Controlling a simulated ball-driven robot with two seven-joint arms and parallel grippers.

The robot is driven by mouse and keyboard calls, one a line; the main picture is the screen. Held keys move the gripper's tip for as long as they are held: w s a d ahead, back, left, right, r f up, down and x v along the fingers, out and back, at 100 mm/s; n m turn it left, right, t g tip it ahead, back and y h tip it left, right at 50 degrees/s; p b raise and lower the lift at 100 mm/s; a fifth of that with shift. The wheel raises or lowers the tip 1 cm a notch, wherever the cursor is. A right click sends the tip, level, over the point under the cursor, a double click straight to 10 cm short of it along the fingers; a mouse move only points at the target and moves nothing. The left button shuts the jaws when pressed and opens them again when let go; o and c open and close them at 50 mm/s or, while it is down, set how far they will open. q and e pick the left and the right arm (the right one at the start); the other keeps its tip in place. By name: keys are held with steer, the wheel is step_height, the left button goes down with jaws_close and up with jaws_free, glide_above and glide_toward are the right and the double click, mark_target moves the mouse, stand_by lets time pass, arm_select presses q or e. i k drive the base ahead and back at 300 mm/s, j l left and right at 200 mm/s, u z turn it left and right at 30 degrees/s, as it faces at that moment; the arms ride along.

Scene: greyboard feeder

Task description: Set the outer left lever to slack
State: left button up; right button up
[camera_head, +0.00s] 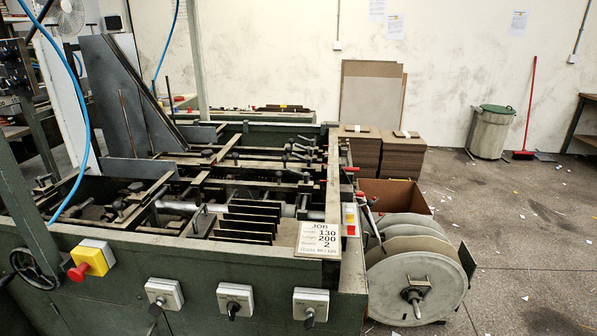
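A green feeder machine (95,240) fills the left and middle of the head view. Many small dark clamp levers (288,152) sit on its inner bars; they are too small to read their settings. Two red-tipped levers (351,169) stick out at the machine's right end. Three grey switch boxes with black handles are on the front: the left one (164,293), the middle one (235,299) and the right one (311,303). I cannot tell which part is the outer left lever, nor any slack mark. Neither of my grippers is in view.
A job card (319,240) lies on the front rail. A red stop button (78,272) and a handwheel (34,268) are at front left. A large reel (416,281) stands at the right end, near board stacks (403,158). The floor (520,230) right is mostly open, with scraps.

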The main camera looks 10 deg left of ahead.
mark_target(305, 175)
steer(key=i+l+u, duration=0.1)
steer(key=l, duration=0.25)
steer(key=i+l+u, duration=0.1)
steer(key=i+l, duration=0.15)
steer(key=i+l+u, duration=0.1)
steer(key=l, duration=0.4)
steer(key=i+l+u, duration=0.15)
steer(key=l, duration=0.25)
steer(key=i+l+u, duration=0.1)
steer(key=l, duration=0.3)
steer(key=i+l+u, duration=0.1)
steer(key=l, duration=0.3)
steer(key=i, duration=0.1)
